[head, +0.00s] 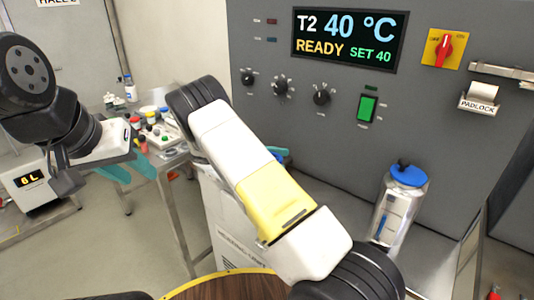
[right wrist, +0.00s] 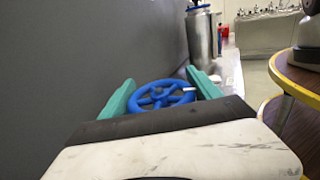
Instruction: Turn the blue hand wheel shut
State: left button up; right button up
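The blue hand wheel (right wrist: 161,97), with spokes and a small pale handle at its rim, shows in the right wrist view. My right gripper (right wrist: 160,78) is open, with one teal finger on each side of the wheel. I cannot tell whether the fingers touch its rim. In the head view my right arm hides most of the wheel and that gripper; only a bit of blue and teal shows beyond the forearm. My left gripper (head: 128,167) is open and empty at the left, in front of a cluttered side table.
A grey control panel (head: 440,130) with display, knobs and a red switch (head: 445,50) stands close on the right. A steel canister with a blue lid (head: 408,175) stands by it. A steel table (head: 165,158) holds bottles at left. A yellow-edged round table (head: 215,285) is near.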

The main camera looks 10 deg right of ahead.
jog(key=o, duration=0.4)
jog(key=shift+r, duration=0.3)
notch_tip(320, 180, up, 2)
jog(key=shift+r, duration=0.25)
jog(key=shift+s+a+r, duration=0.3)
jog(key=shift+s+r, duration=0.1)
jog(key=shift+s, duration=0.25)
jog(key=s+a, duration=0.1)
jog(key=s, duration=0.3)
jog(key=s+a, duration=0.2)
jog(key=s, duration=0.3)
jog(key=s+a+r, duration=0.1)
jog(key=s, duration=0.4)
jog(key=shift+a+r, duration=0.1)
jog(key=shift+a, duration=0.1)
